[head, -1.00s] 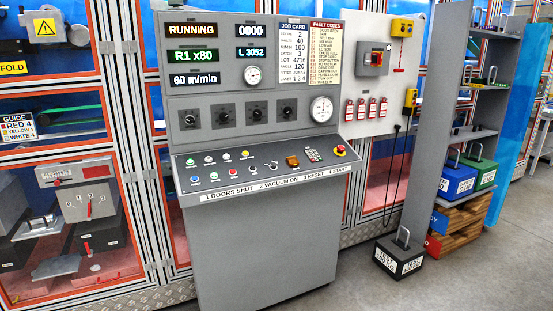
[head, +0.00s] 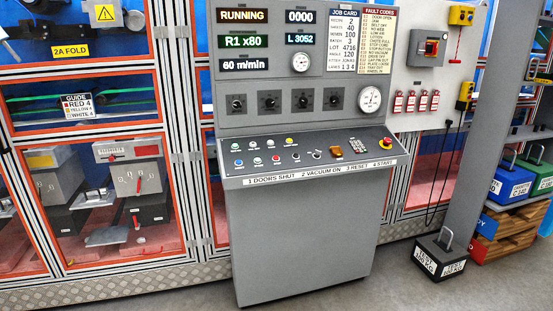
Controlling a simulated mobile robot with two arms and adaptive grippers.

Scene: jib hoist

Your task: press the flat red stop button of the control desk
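The grey control desk (head: 307,225) stands in the middle of the head view, its sloped panel facing me. A small flat red button (head: 276,158) shows in the lower row on the left half of the panel, among white, green, blue and yellow ones. A larger red mushroom button (head: 390,143) on a yellow base sits at the panel's right end. The lettering by the buttons is too small to read. Neither of my grippers is in view, and nothing touches the desk.
A label strip (head: 320,173) runs along the desk's front edge. Framed machine windows stand left. Floor before the desk looks clear.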

